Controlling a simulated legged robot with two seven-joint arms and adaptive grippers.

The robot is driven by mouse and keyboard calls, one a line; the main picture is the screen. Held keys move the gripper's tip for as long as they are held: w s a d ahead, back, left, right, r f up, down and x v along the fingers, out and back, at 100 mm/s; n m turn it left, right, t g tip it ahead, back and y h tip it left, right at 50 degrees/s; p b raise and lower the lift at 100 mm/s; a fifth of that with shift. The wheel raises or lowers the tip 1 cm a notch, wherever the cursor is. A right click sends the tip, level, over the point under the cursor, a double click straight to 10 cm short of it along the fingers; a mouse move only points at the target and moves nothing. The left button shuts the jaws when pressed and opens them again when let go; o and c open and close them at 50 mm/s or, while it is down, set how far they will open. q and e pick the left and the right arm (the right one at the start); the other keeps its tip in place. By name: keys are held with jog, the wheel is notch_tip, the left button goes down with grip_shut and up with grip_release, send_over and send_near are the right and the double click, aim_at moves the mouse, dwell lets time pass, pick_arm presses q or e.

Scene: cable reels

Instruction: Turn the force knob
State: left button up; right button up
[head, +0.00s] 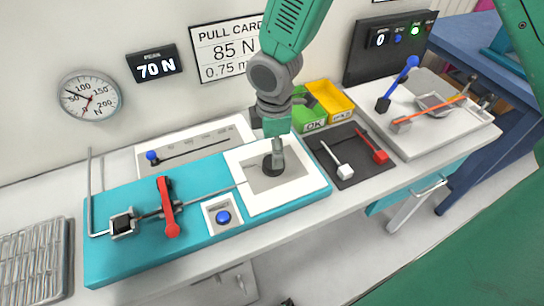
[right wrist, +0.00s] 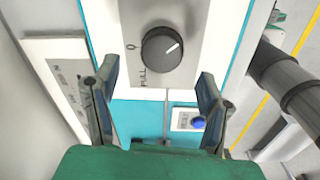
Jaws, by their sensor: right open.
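The force knob (head: 270,166) is a dark round knob on a white-and-grey plate at the right end of the teal board. No contact is clear. My left gripper is not in view.
A blue button (head: 223,217) and a red lever (head: 168,207) are on the teal board (head: 110,268). A slider panel (head: 190,145) lies behind. A display (head: 155,64) reads 70 N; the pull card (head: 235,48) reads 85 N. Green and yellow bins (head: 330,98) stand behind right.

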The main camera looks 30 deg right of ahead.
notch_tip(320, 180, up, 6)
jog(key=shift+s, duration=0.15)
dwell(0.5)
